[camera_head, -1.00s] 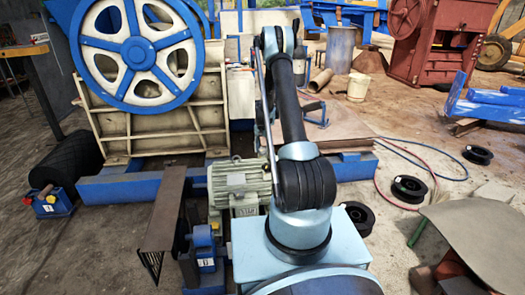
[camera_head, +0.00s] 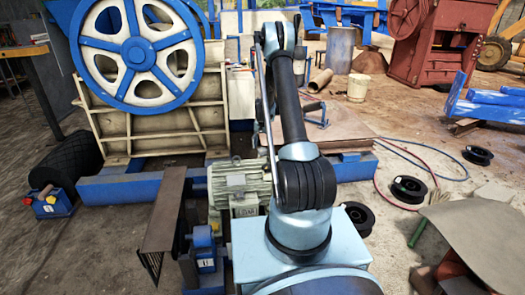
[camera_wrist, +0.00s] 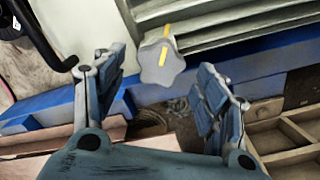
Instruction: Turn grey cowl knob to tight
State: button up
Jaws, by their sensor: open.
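The grey knob (camera_wrist: 161,61) shows in the wrist view, just above the middle. It is star-shaped with several rounded lobes and carries a yellow stripe that runs up toward its top edge. My gripper (camera_wrist: 165,88) is open, with one finger to the lower left of the knob and the other to its lower right. The knob appears beyond the gap between the fingertips, with nothing held. A grey ribbed motor housing (camera_wrist: 230,25) lies behind the knob. In the head view the ribbed motor (camera_head: 240,187) stands beside my arm; the knob cannot be made out there.
A blue beam (camera_wrist: 50,100) runs behind the fingers in the wrist view. A compartmented wooden tray (camera_wrist: 285,135) lies at the lower right, and a black curved handle (camera_wrist: 45,40) is at the upper left. The crusher's blue flywheel (camera_head: 137,53) stands left in the head view.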

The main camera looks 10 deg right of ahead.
aim_at(263, 150)
notch_tip(263, 150, up, 10)
jog(key=shift+f, duration=0.2)
jog(key=shift+r, duration=0.1)
dwell(0.3)
jog(key=s+r+n+t, duration=0.1)
jog(key=s+r+n, duration=0.2)
jog(key=s+r, duration=2.15)
jog(key=s+f+n, duration=0.1)
jog(key=s, duration=1.7)
jog(key=s+f+n, duration=0.1)
jog(key=s+f, duration=0.2)
jog(key=s, duration=0.4)
jog(key=s+f+n+t, duration=0.1)
jog(key=s+f, duration=0.3)
jog(key=s, duration=0.3)
jog(key=shift+a+f, duration=0.25)
jog(key=shift+f, duration=0.05)
